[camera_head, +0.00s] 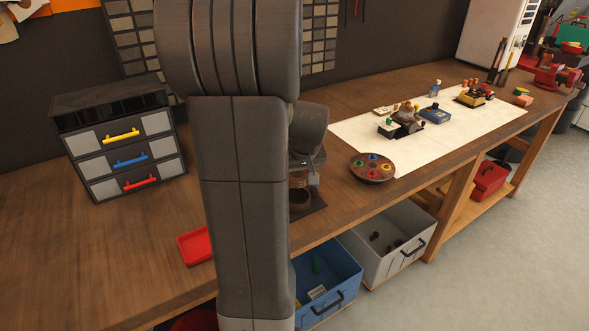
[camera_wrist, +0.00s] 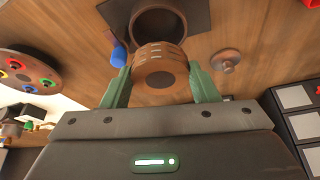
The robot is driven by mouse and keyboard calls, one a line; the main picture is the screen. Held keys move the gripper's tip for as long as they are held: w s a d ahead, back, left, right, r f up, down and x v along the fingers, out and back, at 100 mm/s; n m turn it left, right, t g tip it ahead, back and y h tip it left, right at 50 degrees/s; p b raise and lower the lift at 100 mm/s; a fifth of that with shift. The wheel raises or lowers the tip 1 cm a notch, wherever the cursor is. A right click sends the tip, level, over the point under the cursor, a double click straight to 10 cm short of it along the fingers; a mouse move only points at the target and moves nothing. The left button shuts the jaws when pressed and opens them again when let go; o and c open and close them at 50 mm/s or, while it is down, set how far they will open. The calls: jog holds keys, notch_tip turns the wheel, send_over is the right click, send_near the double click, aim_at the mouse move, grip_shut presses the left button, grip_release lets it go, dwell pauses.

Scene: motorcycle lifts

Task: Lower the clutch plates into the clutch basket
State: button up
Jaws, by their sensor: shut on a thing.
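My gripper (camera_wrist: 160,88) has green fingers closed on the two sides of the clutch plates (camera_wrist: 160,66), a round brown stack with slots around its edge. The clutch basket (camera_wrist: 160,28) is an open, dark-lined round cup on a black mat, just above the stack in the wrist view. The stack overlaps the basket's near rim in the picture, and I cannot tell its height over it. In the head view the basket (camera_head: 299,198) shows beside my arm, which hides part of it; the fingers and plates cannot be made out there.
A blue piece (camera_wrist: 119,55) and a round metal knob (camera_wrist: 225,62) flank the stack. A round tray with coloured rings (camera_head: 372,168) and a white mat with parts (camera_head: 352,132) lie right. A drawer cabinet (camera_head: 119,140) and red tray (camera_head: 195,246) are left.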

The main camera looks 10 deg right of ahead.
jog(key=shift+f+b, duration=1.5)
jog(key=shift+f, duration=0.95)
jog(key=shift+f+b, duration=0.35)
jog(key=shift+b, duration=0.15)
jog(key=o, duration=1.3)
jog(key=shift+c, duration=0.2)
jog(key=shift+a, duration=0.15)
jog(key=shift+r, duration=0.1)
